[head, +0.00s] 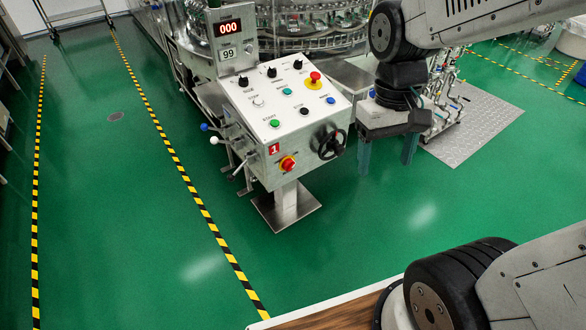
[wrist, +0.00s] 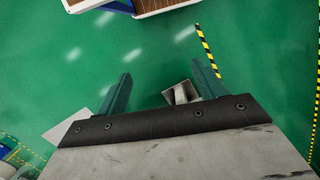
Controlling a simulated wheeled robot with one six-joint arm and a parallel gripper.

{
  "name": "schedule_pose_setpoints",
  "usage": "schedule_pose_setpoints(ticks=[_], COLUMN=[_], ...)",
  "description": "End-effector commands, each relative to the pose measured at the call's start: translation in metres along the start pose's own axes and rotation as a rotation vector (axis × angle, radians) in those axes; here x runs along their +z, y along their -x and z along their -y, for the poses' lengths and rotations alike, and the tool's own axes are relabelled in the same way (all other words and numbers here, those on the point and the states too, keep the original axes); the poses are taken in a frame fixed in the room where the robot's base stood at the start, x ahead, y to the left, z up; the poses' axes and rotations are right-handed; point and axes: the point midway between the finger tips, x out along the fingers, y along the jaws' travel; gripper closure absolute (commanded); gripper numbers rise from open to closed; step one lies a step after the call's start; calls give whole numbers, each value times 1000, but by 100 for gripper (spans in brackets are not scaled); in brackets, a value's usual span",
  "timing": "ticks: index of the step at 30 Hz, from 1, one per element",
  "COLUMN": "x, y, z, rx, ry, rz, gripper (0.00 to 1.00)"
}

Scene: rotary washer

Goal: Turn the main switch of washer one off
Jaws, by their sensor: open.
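The knob's exact angle is too small to read. My gripper (head: 387,157) points down to the right of the box, apart from it, with its two teal fingers spread and nothing between them. In the wrist view my gripper (wrist: 161,68) shows the fingers wide apart over green floor. The switch does not show in the wrist view.
A black handwheel (head: 331,144) sits right of the switch, towards my gripper. Levers (head: 216,140) stick out at the box's left. A red emergency button (head: 315,77) and several small knobs are on top. The box stands on a metal pedestal (head: 287,205). The floor in front is clear.

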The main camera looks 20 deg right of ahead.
Motion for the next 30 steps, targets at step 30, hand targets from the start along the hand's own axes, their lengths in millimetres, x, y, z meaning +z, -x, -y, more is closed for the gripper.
schedule_pose_setpoints(ticks=[30], x=[-342], y=[-410], z=[-11], rx=[-29], ry=[213], rz=[-541], gripper=[31])
